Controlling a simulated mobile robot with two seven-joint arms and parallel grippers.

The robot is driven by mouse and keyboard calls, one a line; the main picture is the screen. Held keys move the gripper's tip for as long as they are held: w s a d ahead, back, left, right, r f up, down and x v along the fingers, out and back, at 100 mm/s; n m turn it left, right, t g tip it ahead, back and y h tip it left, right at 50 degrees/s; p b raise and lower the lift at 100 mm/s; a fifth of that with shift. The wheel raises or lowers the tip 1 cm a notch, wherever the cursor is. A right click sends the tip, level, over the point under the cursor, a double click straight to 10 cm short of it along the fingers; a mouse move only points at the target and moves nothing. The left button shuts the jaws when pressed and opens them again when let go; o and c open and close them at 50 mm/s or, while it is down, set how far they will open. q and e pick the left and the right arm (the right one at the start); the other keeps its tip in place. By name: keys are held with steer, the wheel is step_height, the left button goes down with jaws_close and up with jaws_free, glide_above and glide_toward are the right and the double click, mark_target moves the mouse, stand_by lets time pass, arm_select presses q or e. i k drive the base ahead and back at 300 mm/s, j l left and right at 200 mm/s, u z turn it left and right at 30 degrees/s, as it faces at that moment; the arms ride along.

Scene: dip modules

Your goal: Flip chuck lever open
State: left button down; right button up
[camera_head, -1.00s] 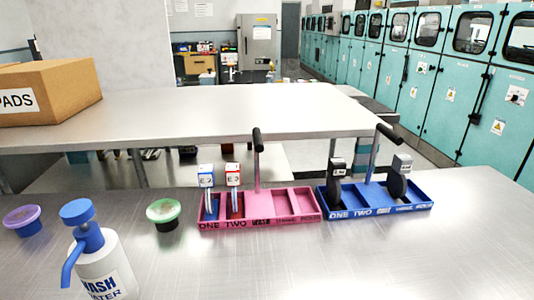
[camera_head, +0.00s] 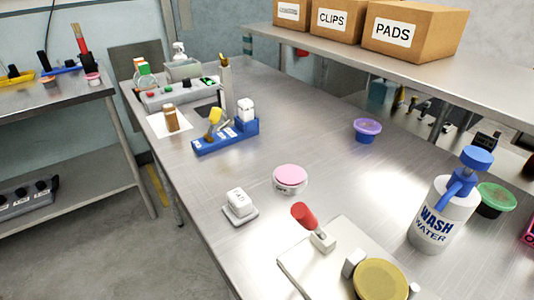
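A fixture that looks like the chuck has a pale flat base plate (camera_head: 308,268) at the bottom of the view, on the steel table. A lever with a red grip (camera_head: 304,216) rises from a small pale block near the plate's far left corner. The lever leans up and to the left. A round yellow-gold disc (camera_head: 382,281) sits on the fixture between pale jaws, and its lower part is cut off by the frame edge. I cannot tell from this view whether the jaws clamp the disc. Neither of my grippers is in view.
A WASH WATER bottle (camera_head: 440,222) stands right of the fixture, beside a green-lidded cup (camera_head: 494,200). A pink-lidded tub (camera_head: 290,179) and a white PAD block (camera_head: 239,205) sit behind it. A blue rack (camera_head: 226,139) stands farther back.

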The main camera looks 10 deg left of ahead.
mark_target(299, 211)
steer(key=k+j+u, duration=0.45)
steer(key=j+u, duration=0.3)
steer(key=l, duration=0.1)
